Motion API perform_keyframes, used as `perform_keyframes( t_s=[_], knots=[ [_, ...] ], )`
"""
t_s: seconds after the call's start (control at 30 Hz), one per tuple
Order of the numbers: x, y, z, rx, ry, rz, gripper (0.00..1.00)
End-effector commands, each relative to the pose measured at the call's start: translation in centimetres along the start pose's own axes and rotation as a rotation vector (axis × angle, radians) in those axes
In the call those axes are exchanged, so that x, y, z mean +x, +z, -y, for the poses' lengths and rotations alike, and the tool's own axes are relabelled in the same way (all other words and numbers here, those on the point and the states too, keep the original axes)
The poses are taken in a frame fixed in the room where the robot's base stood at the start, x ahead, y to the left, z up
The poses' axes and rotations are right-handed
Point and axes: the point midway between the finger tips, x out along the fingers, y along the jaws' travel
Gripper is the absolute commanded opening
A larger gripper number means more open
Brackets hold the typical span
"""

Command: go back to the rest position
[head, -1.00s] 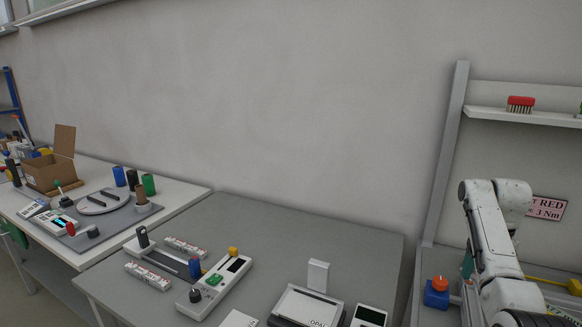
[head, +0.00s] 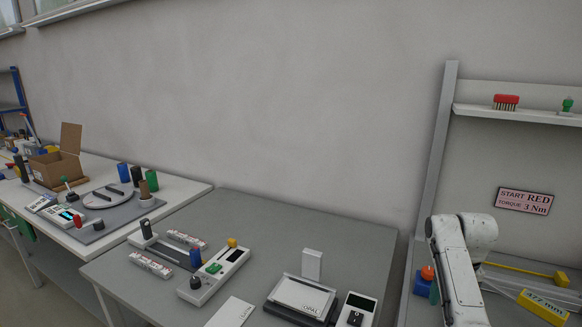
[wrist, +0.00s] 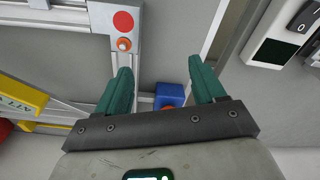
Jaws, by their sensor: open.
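My gripper (wrist: 160,78) is open, with two green fingers apart and nothing held between them. In the wrist view it hangs above a grey bench surface. A blue box (wrist: 170,95) shows between the fingers, farther off. The blue box with a red-orange knob (head: 423,284) stands just left of the arm there.
A grey table (head: 330,225) with instruments stands left of the arm. A shelf (head: 540,115) holds a red brush-like item (head: 506,102). A sign (head: 525,200) hangs below it. A yellow labelled bar (head: 544,306) lies right of the arm. The wrist view shows a pale frame (wrist: 115,17).

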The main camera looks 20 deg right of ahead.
Motion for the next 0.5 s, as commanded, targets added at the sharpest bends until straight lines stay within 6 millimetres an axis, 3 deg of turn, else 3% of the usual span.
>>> perform_keyframes(
  t_s=[0.17,0.27,0.5],
  knots=[
    [3.5,3.2,5.2,-0.078,-0.006,-0.046,0.69],
    [5.5,6.0,8.7,-0.135,-0.013,-0.086,0.69],
    [7.9,14.5,15.3,-0.27,-0.043,-0.183,0.69]
  ],
)
